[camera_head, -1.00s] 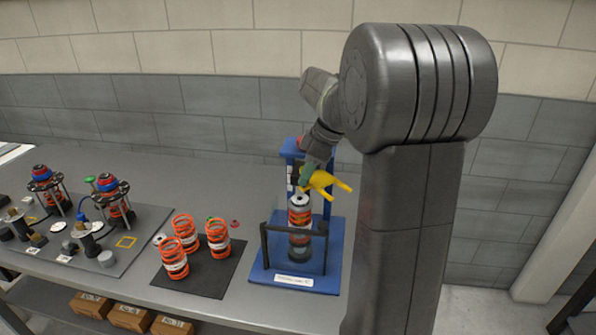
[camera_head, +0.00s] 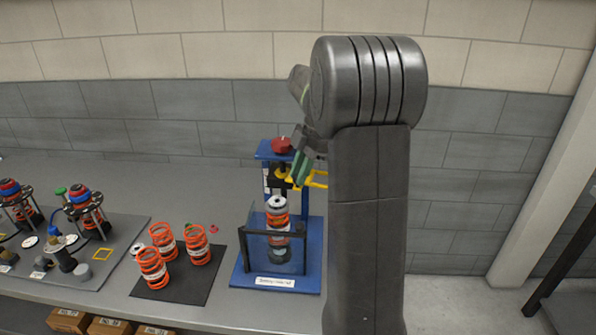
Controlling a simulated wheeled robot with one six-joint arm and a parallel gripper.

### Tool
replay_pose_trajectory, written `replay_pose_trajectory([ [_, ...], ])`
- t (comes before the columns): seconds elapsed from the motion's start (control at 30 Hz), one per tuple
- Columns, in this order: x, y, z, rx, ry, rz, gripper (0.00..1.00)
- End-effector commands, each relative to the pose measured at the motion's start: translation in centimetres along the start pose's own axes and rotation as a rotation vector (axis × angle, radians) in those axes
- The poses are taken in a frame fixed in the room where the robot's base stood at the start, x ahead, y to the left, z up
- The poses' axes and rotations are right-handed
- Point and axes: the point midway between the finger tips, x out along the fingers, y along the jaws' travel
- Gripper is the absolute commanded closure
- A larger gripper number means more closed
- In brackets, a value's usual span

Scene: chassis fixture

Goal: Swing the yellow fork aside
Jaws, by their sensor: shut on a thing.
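The yellow fork (camera_head: 318,184) is on the blue press stand (camera_head: 304,212), high up and to the right of its middle. Its tines point right, and my arm partly hides them. My gripper (camera_head: 297,178) reaches down from the upper right and is shut on the fork, with the fingertips partly hidden. Below and left of the fork, an orange spring on a damper (camera_head: 277,222) with a pale top stands upright in the stand, behind a clear guard (camera_head: 262,250) with a dark frame.
A red knob (camera_head: 281,145) tops the stand. Several orange springs (camera_head: 163,240) stand on a black mat (camera_head: 190,287) to the left. Further left is a grey board (camera_head: 122,232) with assembled units. Cardboard boxes (camera_head: 68,320) lie below the bench.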

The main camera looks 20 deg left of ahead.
Motion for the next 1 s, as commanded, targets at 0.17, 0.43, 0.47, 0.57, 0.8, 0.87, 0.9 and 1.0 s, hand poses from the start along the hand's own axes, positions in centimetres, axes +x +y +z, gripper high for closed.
replay_pose_trajectory([
  [0.17, -0.11, 0.05, 0.04, -0.003, -0.002, 0.002, 1.00],
  [0.43, -0.10, 0.04, 0.03, -0.002, -0.002, 0.002, 0.64],
  [0.47, -0.10, 0.05, 0.03, -0.002, -0.002, 0.002, 0.58],
  [0.57, -0.09, 0.07, 0.03, -0.002, -0.002, 0.002, 0.57],
  [0.8, -0.05, 0.10, 0.03, -0.002, -0.001, 0.003, 0.57],
  [0.87, -0.05, 0.10, 0.03, -0.002, -0.001, 0.003, 0.57],
  [0.9, -0.04, 0.11, 0.03, -0.002, -0.001, 0.003, 0.57],
  [1.0, -0.03, 0.11, 0.03, -0.002, -0.001, 0.003, 0.57],
])
